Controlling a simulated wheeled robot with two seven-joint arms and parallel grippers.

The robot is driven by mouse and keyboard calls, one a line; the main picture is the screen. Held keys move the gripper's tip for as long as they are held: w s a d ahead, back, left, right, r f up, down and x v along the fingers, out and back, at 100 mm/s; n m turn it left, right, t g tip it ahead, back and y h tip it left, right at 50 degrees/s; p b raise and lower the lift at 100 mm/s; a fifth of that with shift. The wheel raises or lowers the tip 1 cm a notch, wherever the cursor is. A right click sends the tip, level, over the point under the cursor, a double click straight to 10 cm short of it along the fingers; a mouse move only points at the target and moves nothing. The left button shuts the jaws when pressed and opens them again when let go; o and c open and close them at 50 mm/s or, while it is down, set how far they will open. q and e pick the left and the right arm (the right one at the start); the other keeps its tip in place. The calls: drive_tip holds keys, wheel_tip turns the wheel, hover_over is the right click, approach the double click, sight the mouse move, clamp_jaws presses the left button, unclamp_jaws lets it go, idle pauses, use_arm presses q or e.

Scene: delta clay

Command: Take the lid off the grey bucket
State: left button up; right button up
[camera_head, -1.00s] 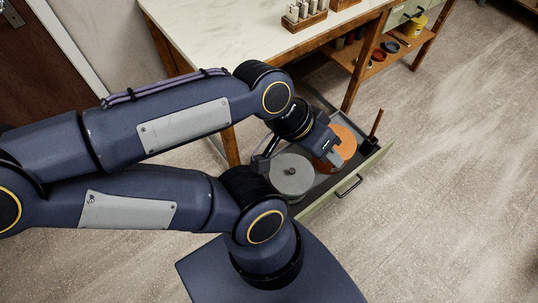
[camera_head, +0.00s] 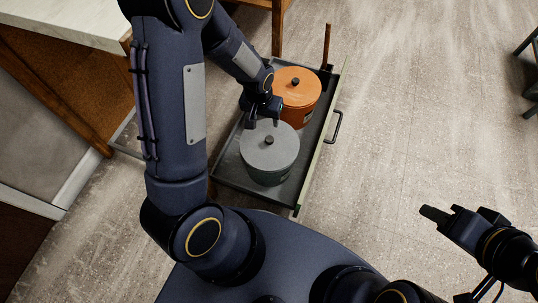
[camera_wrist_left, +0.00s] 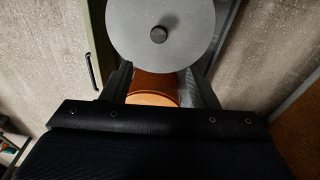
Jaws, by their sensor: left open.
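The grey bucket (camera_head: 269,175) stands upright in an open drawer, its flat grey lid (camera_head: 285,153) on top. The lid has a small dark knob (camera_head: 269,140) at its centre. My left gripper (camera_head: 264,121) is open and empty, just behind the knob near the lid's far edge. In the left wrist view, the lid (camera_wrist_left: 185,20) and its knob (camera_wrist_left: 159,34) lie beyond the open fingers (camera_wrist_left: 161,85), with nothing between the fingertips touching the knob. My right gripper (camera_head: 440,214) hangs over the floor at the right; its finger gap is unclear.
An orange lidded bucket (camera_head: 299,92) stands behind the grey one in the same drawer (camera_head: 228,170); it also shows in the left wrist view (camera_wrist_left: 153,98). A brown upright handle (camera_head: 327,45) rises at the drawer's far corner. A pale worktop (camera_head: 65,22) is upper left. Floor right of the drawer is clear.

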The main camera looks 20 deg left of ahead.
use_arm(q)
drive_tip(key=b, duration=0.2)
hover_over(269, 139)
drive_tip(key=f, duration=0.8)
drive_tip(key=shift+s+a+f, duration=0.2)
drive_tip(key=shift+s, duration=0.2)
drive_tip(key=f+b, duration=0.2)
drive_tip(key=f, duration=0.1)
drive_tip(key=f+b, duration=0.1)
drive_tip(key=f, duration=0.1)
drive_tip(key=shift+w+d, duration=0.25)
drive_tip(key=shift+w, duration=0.15)
use_arm(e)
wheel_tip(269, 139, down, 6)
drive_tip(key=shift+f, duration=0.25)
use_arm(q)
drive_tip(key=c, duration=1.1)
drive_tip(key=shift+r, duration=0.15)
use_arm(e)
drive_tip(key=shift+r, duration=0.1)
